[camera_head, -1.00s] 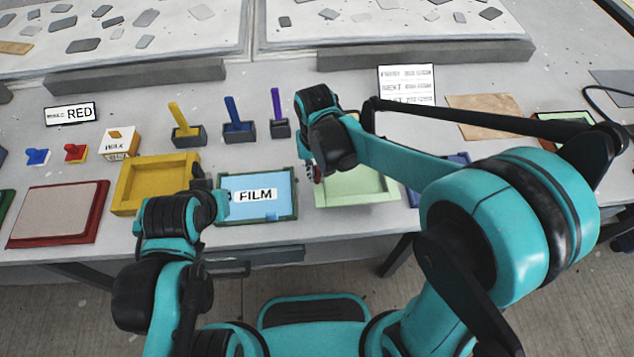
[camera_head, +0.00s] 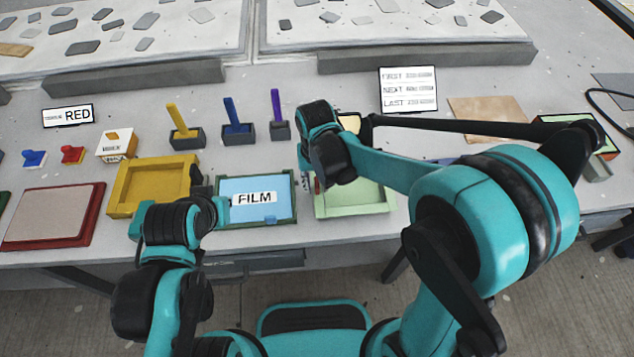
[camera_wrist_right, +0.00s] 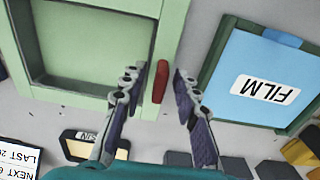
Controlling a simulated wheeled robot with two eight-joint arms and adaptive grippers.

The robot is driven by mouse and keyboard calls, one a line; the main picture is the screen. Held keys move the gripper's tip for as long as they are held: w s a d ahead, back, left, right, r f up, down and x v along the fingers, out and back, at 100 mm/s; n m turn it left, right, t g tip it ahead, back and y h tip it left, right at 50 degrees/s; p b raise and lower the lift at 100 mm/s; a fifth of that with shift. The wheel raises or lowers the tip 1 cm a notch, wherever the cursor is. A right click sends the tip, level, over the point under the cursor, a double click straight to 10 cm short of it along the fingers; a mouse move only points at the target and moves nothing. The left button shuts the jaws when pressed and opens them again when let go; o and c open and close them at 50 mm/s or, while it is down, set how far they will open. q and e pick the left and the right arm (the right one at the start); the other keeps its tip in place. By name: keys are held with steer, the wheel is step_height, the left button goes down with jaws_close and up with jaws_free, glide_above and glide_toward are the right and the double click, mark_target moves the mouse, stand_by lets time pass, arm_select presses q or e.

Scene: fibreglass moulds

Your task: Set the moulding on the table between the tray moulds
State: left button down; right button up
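A small red rounded piece (camera_wrist_right: 160,82), likely the moulding, is between the light green tray mould (camera_wrist_right: 92,98) and the blue tray (camera_wrist_right: 255,75) marked FILM in the right wrist view. My right gripper (camera_wrist_right: 160,92) has its two fingers apart, one on each side of the red piece, with a gap visible on both sides. In the head view the green tray (camera_head: 355,208) and the blue tray (camera_head: 242,213) stand side by side. My right gripper (camera_head: 308,184) is over the gap between them and mostly hides the piece. My left gripper (camera_head: 208,203) is near the yellow tray, its fingers mostly hidden.
A yellow tray (camera_head: 123,202) and a red-framed tray (camera_head: 50,218) stand to the left. Stands with yellow, blue and purple handles (camera_head: 278,110) are behind. A FIRST/NEXT/LAST card (camera_head: 408,90) and a brown sheet (camera_head: 487,118) are at the right.

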step_height(320, 180, up, 12)
steer(key=p, duration=0.5)
steer(key=s+d+r+t, duration=0.3)
steer(key=s+d+t, duration=0.4)
steer(key=s+d, duration=0.3)
steer(key=d, duration=0.4)
steer(key=shift+d, duration=0.3)
steer(key=shift+w+a, duration=0.1)
